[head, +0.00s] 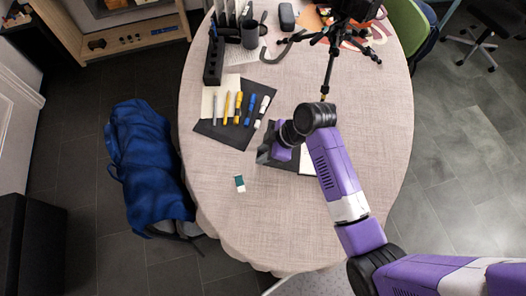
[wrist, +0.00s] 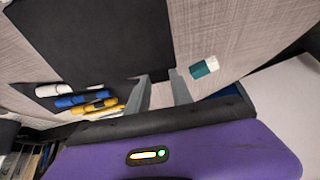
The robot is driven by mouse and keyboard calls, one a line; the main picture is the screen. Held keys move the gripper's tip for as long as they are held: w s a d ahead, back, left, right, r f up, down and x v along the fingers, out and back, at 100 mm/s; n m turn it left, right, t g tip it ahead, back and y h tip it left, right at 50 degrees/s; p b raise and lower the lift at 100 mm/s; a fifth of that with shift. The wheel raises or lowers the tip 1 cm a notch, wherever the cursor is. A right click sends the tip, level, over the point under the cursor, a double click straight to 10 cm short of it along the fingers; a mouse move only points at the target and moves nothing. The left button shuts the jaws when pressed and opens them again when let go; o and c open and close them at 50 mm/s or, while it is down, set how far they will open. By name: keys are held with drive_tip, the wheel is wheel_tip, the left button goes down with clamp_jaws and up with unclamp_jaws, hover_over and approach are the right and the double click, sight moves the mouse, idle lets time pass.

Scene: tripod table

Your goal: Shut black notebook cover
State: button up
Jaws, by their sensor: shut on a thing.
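The notebook lies open on the table under my forearm. Its white page (head: 307,161) shows to the right of my gripper in the head view. Its black cover (head: 264,157) is on the left side, partly hidden by my wrist, and I cannot tell its exact angle. In the wrist view the cover is a large black panel (wrist: 95,40). My gripper (wrist: 161,76) has both fingertips at the cover's edge and is shut on it. In the head view my gripper (head: 272,154) is largely hidden.
Several pens (head: 238,108) lie on a dark mat (head: 212,131) above left. A teal and white eraser (head: 240,184) lies below left. A black tripod (head: 330,40) and a pen holder (head: 214,62) stand farther up. The lower table is clear.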

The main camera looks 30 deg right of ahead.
drive_tip(key=shift+r, duration=0.15)
drive_tip(key=shift+p+v, duration=1)
drive_tip(key=shift+p, duration=0.1)
drive_tip(key=shift+r, duration=0.15)
drive_tip(key=shift+d+r+p, duration=0.1)
drive_tip(key=shift+r+p, duration=0.25)
drive_tip(key=shift+p, duration=0.1)
drive_tip(key=shift+s+d+r+p, duration=0.25)
drive_tip(key=shift+r+p, duration=0.25)
drive_tip(key=shift+p, duration=0.05)
drive_tip(key=shift+r, duration=0.1)
